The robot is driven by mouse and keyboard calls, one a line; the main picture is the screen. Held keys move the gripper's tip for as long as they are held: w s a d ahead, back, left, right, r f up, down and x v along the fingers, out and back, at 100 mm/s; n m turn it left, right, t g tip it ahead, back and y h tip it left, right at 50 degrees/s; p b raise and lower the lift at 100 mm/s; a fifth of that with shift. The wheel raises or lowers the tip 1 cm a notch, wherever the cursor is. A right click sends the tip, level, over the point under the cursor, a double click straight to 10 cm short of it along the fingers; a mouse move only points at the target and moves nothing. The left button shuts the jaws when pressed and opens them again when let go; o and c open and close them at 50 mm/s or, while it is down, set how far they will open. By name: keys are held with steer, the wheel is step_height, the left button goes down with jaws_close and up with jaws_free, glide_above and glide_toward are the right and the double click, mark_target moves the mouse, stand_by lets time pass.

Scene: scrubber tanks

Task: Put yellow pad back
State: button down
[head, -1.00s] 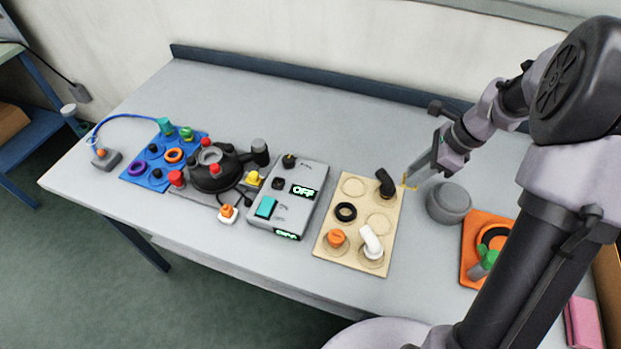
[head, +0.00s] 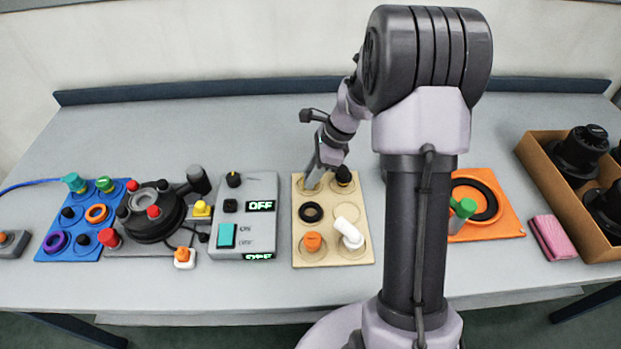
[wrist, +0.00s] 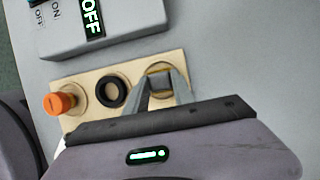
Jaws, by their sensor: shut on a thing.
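My gripper (head: 313,183) is at the back-left circle of the beige board (head: 331,256), fingers pointing down. It is shut on a thin yellow piece, probably the yellow pad (wrist: 159,69), which shows as a narrow band at the fingertips in the wrist view. The fingers (wrist: 162,82) cover part of it. I cannot tell whether it touches the board. Beside it on the board are a black fitting (head: 343,176), a black ring (head: 311,212), an orange cap (head: 313,241) and a white elbow (head: 349,233). The middle-right circle is empty.
A grey switch box (head: 245,190) showing OFF stands left of the board. Further left are a black round device (head: 155,215) and a blue board (head: 75,245). Right are an orange tray (head: 505,222), a pink pad (head: 553,238) and a brown box (head: 545,150). The table's back is clear.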

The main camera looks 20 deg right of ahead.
steer(key=shift+r, duration=0.15)
steer(key=c, duration=1.1)
jaws_free()
steer(key=shift+o, duration=0.2)
